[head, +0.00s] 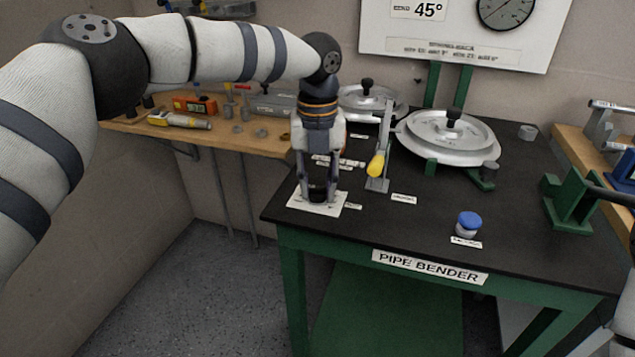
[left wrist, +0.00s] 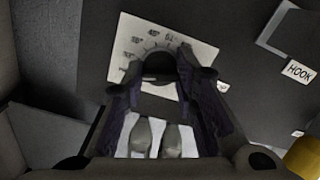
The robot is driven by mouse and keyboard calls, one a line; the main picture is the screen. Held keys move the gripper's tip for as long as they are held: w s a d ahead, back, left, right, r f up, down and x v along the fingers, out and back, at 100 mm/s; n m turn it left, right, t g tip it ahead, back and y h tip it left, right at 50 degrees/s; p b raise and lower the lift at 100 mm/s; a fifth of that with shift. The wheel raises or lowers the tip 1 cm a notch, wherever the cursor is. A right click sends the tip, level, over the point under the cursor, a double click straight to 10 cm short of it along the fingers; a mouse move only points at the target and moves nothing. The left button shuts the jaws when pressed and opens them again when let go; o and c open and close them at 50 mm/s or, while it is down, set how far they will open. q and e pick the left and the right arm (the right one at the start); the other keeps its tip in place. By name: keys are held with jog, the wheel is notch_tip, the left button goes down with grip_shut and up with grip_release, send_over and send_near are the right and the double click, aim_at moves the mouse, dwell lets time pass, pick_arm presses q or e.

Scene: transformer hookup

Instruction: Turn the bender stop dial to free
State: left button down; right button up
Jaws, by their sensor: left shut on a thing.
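The bender stop dial shows in the left wrist view as a dark knob (left wrist: 160,66) on a white scale plate (left wrist: 205,52) with angle marks. The readable marks include 45 and 90; I cannot read where the dial points. In the head view the scale plate (head: 333,208) lies flat at the front left corner of the pipe bender table (head: 420,225). My left gripper (head: 318,196) points straight down over it, its fingers closed around the knob, and mostly hides the dial. It also shows in the left wrist view (left wrist: 158,85). My right gripper is not in view.
A lever with a yellow grip (head: 376,164) stands just right of my left gripper. A blue-topped button (head: 468,223) is near the front edge. Round metal bender shoes (head: 450,135) sit behind. A wooden bench (head: 240,139) with tools is at the left.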

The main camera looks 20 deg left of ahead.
aim_at(317, 187)
pick_arm(q)
jog(key=shift+n, duration=0.9)
jog(key=c, duration=1.3)
grip_release()
notch_tip(317, 187, up, 12)
jog(key=shift+f, duration=0.1)
